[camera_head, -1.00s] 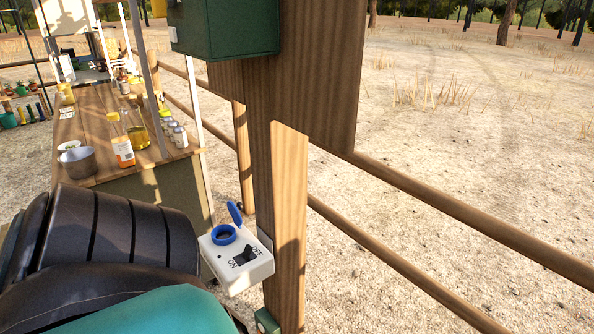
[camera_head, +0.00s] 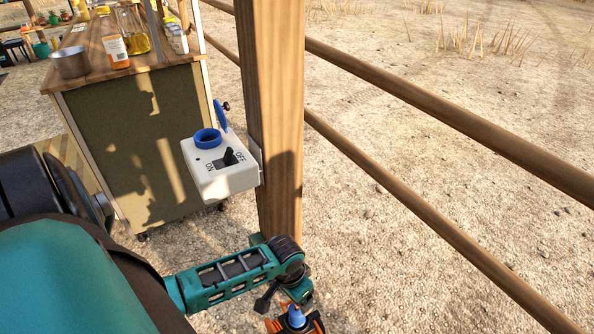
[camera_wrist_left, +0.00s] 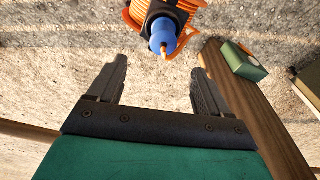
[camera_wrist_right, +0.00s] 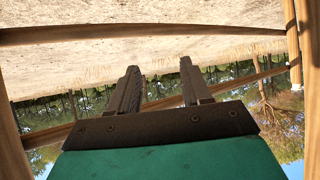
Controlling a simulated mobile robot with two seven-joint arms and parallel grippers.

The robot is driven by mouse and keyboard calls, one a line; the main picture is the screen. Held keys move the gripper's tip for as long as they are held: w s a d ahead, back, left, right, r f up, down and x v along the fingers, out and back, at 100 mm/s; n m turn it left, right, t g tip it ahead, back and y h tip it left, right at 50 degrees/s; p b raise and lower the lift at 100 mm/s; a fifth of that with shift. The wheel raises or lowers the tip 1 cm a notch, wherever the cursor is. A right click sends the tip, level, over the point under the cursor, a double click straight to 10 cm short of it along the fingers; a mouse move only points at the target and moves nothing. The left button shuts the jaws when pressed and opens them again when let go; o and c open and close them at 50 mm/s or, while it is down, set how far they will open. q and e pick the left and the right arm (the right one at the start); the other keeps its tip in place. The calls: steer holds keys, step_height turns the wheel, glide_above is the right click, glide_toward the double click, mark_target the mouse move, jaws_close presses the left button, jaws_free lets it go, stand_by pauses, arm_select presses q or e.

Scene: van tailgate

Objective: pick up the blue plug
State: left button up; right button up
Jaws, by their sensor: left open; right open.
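The blue plug (camera_head: 296,315) shows at the bottom edge of the head view, close to the end of my left arm. In the left wrist view the blue plug (camera_wrist_left: 163,36) has a tan tip pointing toward me and sits against a coil of orange cable (camera_wrist_left: 138,12). My left gripper (camera_wrist_left: 158,64) is open and empty, with the plug beyond its fingertips and roughly centred between them. My right gripper (camera_wrist_right: 160,65) is open and empty, facing bare ground, a rail and trees. It is not seen in the head view.
A white switch box (camera_head: 225,180) with a blue-ringed socket (camera_head: 207,138) and an ON/OFF switch is fixed to a wooden post (camera_head: 275,110). A small green box (camera_wrist_left: 245,62) is on the post. Rails (camera_head: 440,110) run right. A table (camera_head: 150,68) with bottles stands behind.

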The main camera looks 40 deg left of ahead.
mark_target(296, 308)
arm_select(q)
steer(key=f+b, duration=0.1)
steer(key=f, duration=0.1)
steer(key=f+b, duration=0.1)
steer(key=f, duration=0.1)
steer(key=f+b, duration=0.1)
steer(key=f, duration=0.1)
steer(key=shift+w+f, duration=0.15)
steer(key=shift+w, duration=0.15)
steer(key=shift+w+f+b, duration=0.1)
steer(key=shift+f+b, duration=0.2)
steer(key=shift+f, duration=0.3)
steer(key=f+b, duration=0.2)
steer(key=f, duration=0.1)
steer(key=f+b, duration=0.1)
steer(key=shift+w+a+f, duration=0.15)
steer(key=shift+w+a, duration=0.1)
steer(key=shift+f, duration=0.1)
steer(key=c, duration=1.2)
arm_select(e)
steer(key=f, duration=0.2)
steer(key=a+f, duration=0.1)
steer(key=f, duration=0.1)
steer(key=shift+w+a+f, duration=0.15)
steer(key=shift+f, duration=0.25)
